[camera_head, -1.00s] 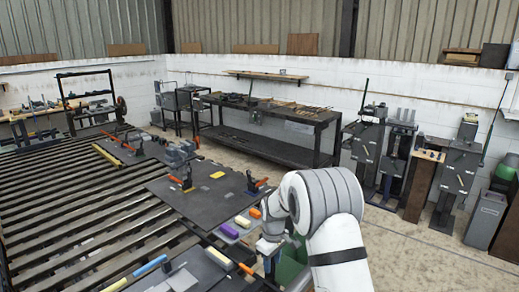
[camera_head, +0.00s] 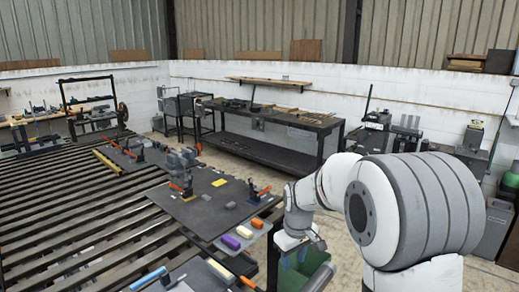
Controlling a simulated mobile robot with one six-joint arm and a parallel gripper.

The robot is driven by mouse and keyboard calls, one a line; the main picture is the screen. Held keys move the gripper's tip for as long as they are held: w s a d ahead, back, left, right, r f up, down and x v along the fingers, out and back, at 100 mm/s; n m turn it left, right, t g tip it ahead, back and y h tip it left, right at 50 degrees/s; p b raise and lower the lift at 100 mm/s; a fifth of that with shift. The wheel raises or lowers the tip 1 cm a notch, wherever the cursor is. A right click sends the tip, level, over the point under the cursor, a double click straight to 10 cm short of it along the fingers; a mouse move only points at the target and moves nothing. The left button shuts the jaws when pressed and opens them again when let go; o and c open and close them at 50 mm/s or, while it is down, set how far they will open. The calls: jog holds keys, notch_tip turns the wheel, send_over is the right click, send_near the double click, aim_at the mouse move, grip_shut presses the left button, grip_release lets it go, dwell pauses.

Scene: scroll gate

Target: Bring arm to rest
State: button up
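My arm (camera_head: 400,205) fills the right side of the head view, white with grey ribbed joint covers. It reaches left and bends down at the wrist. My gripper (camera_head: 318,243) is at the wrist's lower end, small and dark, above the green bin (camera_head: 300,270). Its fingers are too small and unclear to show whether they are open or shut. I see nothing clearly held.
A dark plate (camera_head: 185,208) with orange-handled clamps lies on the slatted table (camera_head: 90,205). A tray with a purple block (camera_head: 230,242) and an orange block (camera_head: 257,223) is left of my wrist. A long workbench (camera_head: 275,150) stands behind; machines stand right.

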jog(key=s+d+r+m, duration=0.1)
jog(key=s+d+m, duration=0.1)
jog(key=s, duration=0.6)
jog(key=s+d+r+m+t+b, duration=0.1)
jog(key=s+d+r+m, duration=0.1)
jog(key=s, duration=0.6)
jog(key=s+d+r+m+t+b, duration=0.1)
jog(key=s+r+m, duration=0.1)
jog(key=s, duration=0.7)
jog(key=shift+d+r+m, duration=0.15)
jog(key=shift+d+m, duration=0.15)
jog(key=shift+d, duration=0.1)
jog(key=shift+s, duration=0.1)
